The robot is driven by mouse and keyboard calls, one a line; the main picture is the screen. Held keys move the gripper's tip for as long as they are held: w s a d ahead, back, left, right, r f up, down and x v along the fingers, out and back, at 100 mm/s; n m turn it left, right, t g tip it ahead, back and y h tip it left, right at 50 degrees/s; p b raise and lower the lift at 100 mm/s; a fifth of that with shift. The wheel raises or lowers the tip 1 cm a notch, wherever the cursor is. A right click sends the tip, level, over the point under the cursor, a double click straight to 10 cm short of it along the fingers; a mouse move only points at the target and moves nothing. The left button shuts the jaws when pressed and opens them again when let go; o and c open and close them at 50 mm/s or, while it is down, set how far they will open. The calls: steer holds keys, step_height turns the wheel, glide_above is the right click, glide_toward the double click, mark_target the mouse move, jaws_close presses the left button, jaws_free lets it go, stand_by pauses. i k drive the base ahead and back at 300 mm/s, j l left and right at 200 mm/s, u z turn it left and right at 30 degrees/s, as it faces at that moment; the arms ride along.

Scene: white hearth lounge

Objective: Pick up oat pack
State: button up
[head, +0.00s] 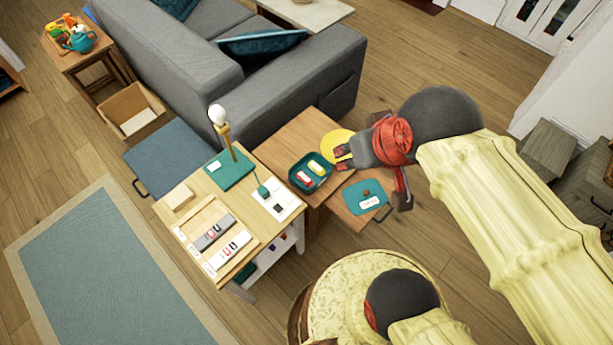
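No pack in the head view can be clearly read as the oat pack; labels are too small. A pale labelled item (369,203) lies on a teal board (354,206) to the right. My gripper (343,157) is over the yellow round plate (331,137), to the right of the tray. It appears apart from the packs. Its finger gap is too small to judge.
A taller table (254,257) at left holds a lamp (218,115), a beige block (179,196) and a wooden tray of grey and white pieces. A grey sofa (210,83) stands behind. Open floor lies right.

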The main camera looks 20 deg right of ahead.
mark_target(303, 178)
steer(key=l+u, duration=0.15)
steer(key=u, duration=0.3)
steer(key=i+l+u, duration=0.15)
steer(key=l+u, duration=0.2)
steer(key=l, duration=0.6)
steer(key=i+l+u, duration=0.1)
steer(key=l+u, duration=0.25)
steer(key=l, duration=1.75)
